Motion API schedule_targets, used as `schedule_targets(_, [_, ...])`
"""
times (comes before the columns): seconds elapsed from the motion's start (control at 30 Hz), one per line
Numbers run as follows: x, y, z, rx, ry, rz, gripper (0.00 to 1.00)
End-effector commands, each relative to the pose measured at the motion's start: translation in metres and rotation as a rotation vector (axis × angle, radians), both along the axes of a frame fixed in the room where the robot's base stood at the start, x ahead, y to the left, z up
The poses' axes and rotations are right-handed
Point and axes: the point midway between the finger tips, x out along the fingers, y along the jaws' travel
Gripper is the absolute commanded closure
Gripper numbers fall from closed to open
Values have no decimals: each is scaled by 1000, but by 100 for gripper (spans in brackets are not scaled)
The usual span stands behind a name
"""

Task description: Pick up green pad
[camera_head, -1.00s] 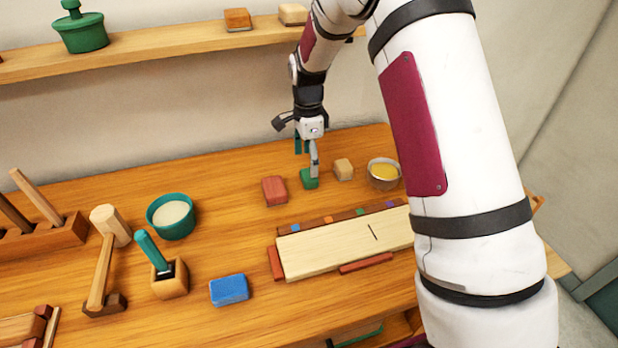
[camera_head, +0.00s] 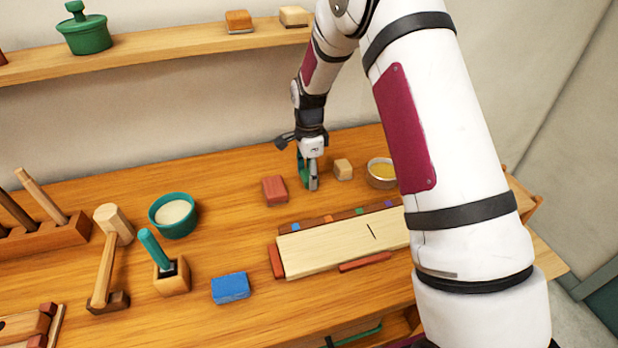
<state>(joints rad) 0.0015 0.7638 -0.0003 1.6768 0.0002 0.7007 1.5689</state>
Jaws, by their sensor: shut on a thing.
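My gripper (camera_head: 309,182) points down at the tabletop, between a red pad (camera_head: 275,190) on its left and a small tan block (camera_head: 343,169) on its right. Its fingers are shut on the green pad. The pad is almost wholly hidden by the fingers, and I cannot tell whether it is still touching the table.
A pale board (camera_head: 340,243) lies in front of my gripper, and a bowl with yellow contents (camera_head: 381,172) stands to the right. A blue pad (camera_head: 230,288), teal bowl (camera_head: 173,215) and mallet (camera_head: 104,260) are left. A shelf (camera_head: 170,43) runs behind.

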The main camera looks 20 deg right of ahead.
Motion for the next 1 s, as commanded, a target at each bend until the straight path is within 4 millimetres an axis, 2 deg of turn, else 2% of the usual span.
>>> schedule_targets(0.33, [1,0,6,0,-1,1,80])
schedule_targets(0.57, [1,0,35,-1,-4,0,80])
schedule_targets(0.77, [-41,10,40,0,1,1,80])
schedule_targets(1.0, [-100,25,46,0,0,2,80])
